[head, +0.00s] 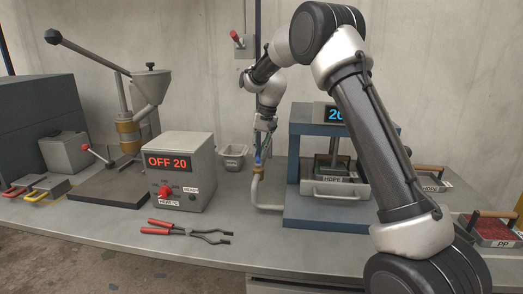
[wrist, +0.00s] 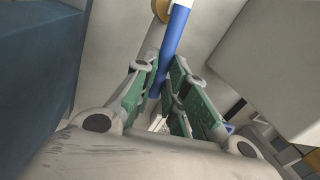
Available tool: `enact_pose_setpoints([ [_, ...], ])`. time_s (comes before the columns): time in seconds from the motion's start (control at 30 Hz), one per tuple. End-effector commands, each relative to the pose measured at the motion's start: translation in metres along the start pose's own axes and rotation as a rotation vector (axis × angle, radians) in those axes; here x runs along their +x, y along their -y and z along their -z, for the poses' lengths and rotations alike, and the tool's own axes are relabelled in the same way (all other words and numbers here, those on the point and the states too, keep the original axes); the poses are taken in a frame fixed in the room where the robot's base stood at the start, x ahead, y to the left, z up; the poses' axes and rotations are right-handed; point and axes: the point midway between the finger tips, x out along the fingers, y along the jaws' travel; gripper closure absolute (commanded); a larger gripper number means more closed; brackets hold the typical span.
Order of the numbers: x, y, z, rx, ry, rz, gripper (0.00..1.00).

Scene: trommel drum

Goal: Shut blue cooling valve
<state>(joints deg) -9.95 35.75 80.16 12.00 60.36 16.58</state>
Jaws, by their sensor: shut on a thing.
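The blue cooling valve shows in the wrist view as a blue lever (wrist: 173,50) running up from between my fingers toward a brass-coloured fitting. In the head view a small bit of the blue valve (head: 258,160) shows on the pipe, left of the press. My gripper (wrist: 165,92) is shut on the blue lever, with the green finger pads on either side of it. In the head view my gripper (head: 263,140) points down at the valve. The valve body is mostly hidden behind the gripper, and I cannot tell the lever's exact angle.
The blue-framed press (head: 298,165) stands close on the right, its display partly hidden by my arm. Red-handled pliers (head: 185,231) lie in front. A small grey bin (head: 233,157) stands behind. The bench front is mostly clear.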

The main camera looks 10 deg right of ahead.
Motion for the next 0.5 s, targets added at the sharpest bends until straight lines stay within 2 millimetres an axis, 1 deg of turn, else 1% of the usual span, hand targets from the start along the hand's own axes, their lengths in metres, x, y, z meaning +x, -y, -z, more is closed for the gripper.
enact_pose_setpoints([
  [0.17,0.002,0.011,0.001,-0.153,0.029,0.000,1.00],
  [0.5,0.006,0.032,-0.005,-0.472,0.093,0.000,1.00],
])
